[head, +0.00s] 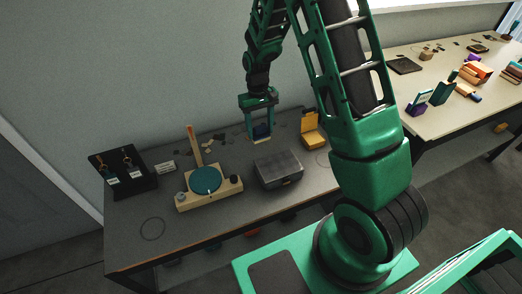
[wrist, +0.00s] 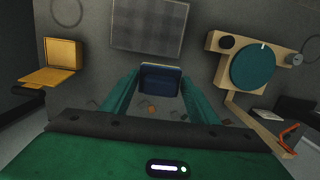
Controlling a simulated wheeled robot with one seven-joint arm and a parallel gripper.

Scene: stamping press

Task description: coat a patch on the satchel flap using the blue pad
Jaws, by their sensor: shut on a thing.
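My gripper (head: 261,135) points down above the back of the dark grey worktable. It is shut on the blue pad (head: 262,130), a small dark blue block with a paler edge. In the wrist view the blue pad (wrist: 160,80) sits between the green fingers, its underside hidden. I cannot tell for sure which thing is the satchel flap. A dark grey case (head: 279,168) with a front latch lies shut in front of my gripper; its checked top (wrist: 148,25) shows in the wrist view.
A wooden press (head: 206,180) with a teal disc and upright lever stands left of the case. An open yellow box (head: 312,132) is at the right. A dark rack (head: 123,170) stands far left. Scraps lie at the back. A pale second table (head: 440,102) holds several items.

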